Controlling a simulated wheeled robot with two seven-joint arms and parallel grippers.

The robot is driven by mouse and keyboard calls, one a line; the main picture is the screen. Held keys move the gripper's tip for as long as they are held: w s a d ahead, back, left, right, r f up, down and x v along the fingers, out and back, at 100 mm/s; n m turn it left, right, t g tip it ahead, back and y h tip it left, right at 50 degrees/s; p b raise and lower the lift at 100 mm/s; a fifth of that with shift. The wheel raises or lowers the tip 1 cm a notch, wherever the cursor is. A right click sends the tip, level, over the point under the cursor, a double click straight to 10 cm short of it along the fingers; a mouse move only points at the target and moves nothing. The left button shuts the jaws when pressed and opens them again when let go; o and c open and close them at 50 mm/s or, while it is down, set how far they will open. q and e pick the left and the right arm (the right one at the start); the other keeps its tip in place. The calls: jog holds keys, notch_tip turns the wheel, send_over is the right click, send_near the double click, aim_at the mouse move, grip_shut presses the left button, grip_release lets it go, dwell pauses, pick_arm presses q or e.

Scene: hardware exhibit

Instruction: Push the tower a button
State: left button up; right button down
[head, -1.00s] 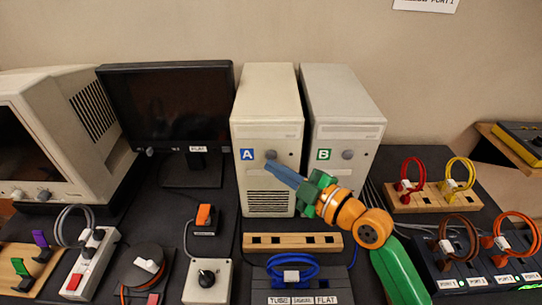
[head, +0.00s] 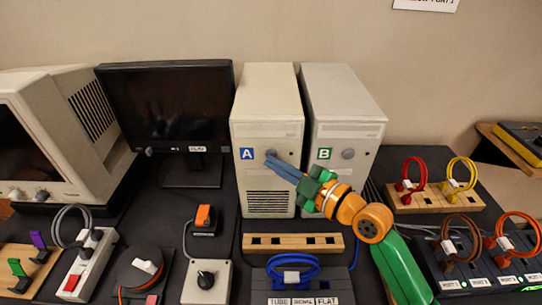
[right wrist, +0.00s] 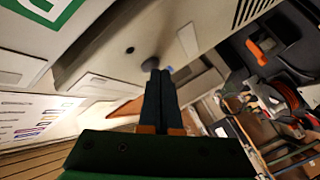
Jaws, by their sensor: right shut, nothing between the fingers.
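Tower A (head: 266,112) is a beige upright computer case with a blue A label (head: 246,154). Its round grey button (head: 271,153) is on the front, right of the label, and the button also shows in the right wrist view (right wrist: 150,64). My right gripper (head: 270,161) is shut and empty. Its blue fingertips are at the button and partly cover it in the head view. In the right wrist view the fingertips (right wrist: 160,74) meet the button's edge; I cannot tell whether it is pressed in. My left gripper is not in view.
Tower B (head: 342,100), with a green B label, stands close on the right. A dark flat monitor (head: 165,105) and a CRT monitor (head: 60,130) stand left. A wooden strip (head: 293,241) and a blue cable (head: 292,262) lie in front.

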jog(key=shift+w, duration=0.1)
dwell(0.3)
jog(key=s+p, duration=0.3)
jog(key=s, duration=0.4)
dwell(0.5)
